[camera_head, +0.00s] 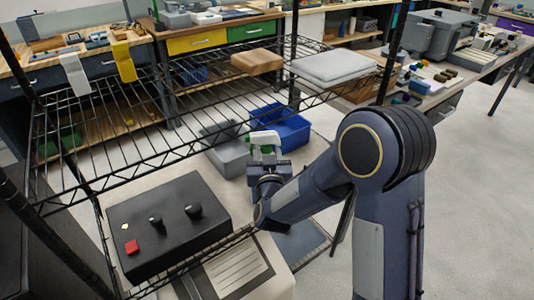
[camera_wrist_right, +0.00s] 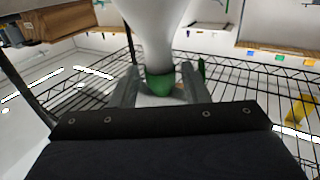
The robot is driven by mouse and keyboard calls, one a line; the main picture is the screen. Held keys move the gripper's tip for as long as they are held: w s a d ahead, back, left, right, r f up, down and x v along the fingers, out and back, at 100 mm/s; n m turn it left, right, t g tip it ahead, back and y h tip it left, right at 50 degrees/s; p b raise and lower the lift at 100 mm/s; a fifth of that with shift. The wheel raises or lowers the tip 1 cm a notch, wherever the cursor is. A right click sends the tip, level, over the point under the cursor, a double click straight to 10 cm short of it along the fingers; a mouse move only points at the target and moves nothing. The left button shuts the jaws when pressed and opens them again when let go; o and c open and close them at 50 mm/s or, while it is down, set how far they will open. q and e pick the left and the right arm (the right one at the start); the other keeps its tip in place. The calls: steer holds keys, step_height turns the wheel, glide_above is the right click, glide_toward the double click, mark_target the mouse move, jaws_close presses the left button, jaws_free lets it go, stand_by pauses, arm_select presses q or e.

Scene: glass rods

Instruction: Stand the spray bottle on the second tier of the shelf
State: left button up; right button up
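The spray bottle (camera_head: 264,139) is white with green; only a small part of it shows above my right gripper (camera_head: 266,166). In the right wrist view, its white body (camera_wrist_right: 160,35) and green collar (camera_wrist_right: 160,84) are between the two fingers (camera_wrist_right: 158,92), which are shut on it. The wire shelf (camera_head: 150,155) has an upper tier of bare wires at the front and a lower level beneath. My right gripper is by the shelf's front side, just below the upper tier's front edge in the picture. My left gripper is out of view.
A black control box (camera_head: 170,226) fills the lower level's left part. A grey bin (camera_head: 226,158) and a blue bin (camera_head: 290,128) are behind the gripper. A wooden block (camera_head: 257,61) and a grey folded stack (camera_head: 333,66) lie on the upper tier; its left and middle are clear.

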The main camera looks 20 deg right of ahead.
steer(key=shift+o, duration=1)
steer(key=shift+f, duration=0.25)
steer(key=s+d+g+y, duration=0.15)
steer(key=s+g, duration=0.25)
steer(key=s, duration=0.7)
steer(key=s+d+n+g+y+b, duration=0.1)
steer(key=s+g+y, duration=0.25)
steer(key=s, duration=0.85)
steer(key=s+d+g+y, duration=0.2)
steer(key=s+g, duration=0.2)
steer(key=s, duration=0.7)
step_height(320, 180, up, 7)
steer(key=p, duration=0.8)
steer(key=shift+a, duration=0.2)
